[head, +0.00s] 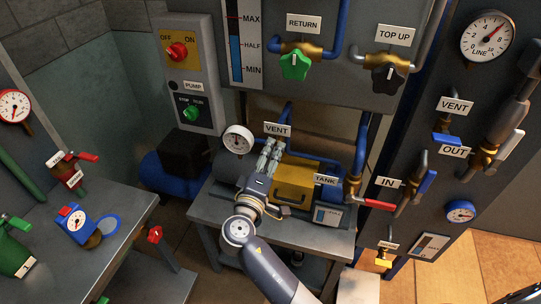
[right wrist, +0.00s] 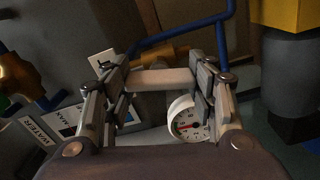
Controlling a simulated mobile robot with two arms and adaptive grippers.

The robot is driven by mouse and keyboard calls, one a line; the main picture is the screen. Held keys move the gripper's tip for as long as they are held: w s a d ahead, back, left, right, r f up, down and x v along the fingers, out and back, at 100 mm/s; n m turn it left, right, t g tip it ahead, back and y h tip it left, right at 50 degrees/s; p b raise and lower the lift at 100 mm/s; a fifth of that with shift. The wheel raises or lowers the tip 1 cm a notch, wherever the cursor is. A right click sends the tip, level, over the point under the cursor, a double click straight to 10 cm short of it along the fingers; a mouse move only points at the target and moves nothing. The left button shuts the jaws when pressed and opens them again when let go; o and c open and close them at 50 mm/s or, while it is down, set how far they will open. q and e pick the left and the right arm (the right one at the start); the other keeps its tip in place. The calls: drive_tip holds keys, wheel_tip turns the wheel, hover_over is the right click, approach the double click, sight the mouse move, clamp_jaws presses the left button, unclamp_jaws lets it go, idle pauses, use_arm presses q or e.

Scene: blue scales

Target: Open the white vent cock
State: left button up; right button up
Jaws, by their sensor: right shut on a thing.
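The white vent cock shows in the right wrist view as a pale horizontal handle (right wrist: 160,80) on a brass valve body (right wrist: 165,56). My right gripper (right wrist: 160,84) is shut on this handle, with one finger at each end of it. In the head view my right gripper (head: 270,152) is just below the VENT label (head: 277,129) over the bench. The gripper hides the cock there. My left gripper is not in view.
A pressure gauge (head: 238,140) stands close left of the gripper, and a yellow box (head: 297,182) close right. Blue pipes (head: 330,160) run behind. A panel (head: 455,190) with several valves is at the right. A bench (head: 85,260) is at the left.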

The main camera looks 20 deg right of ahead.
drive_tip(key=shift+n+p, duration=0.4)
drive_tip(key=shift+n, duration=1.2)
drive_tip(key=o, duration=1.1)
drive_tip(key=shift+c, duration=0.2)
drive_tip(key=v, duration=0.7)
drive_tip(key=shift+s+a, duration=0.2)
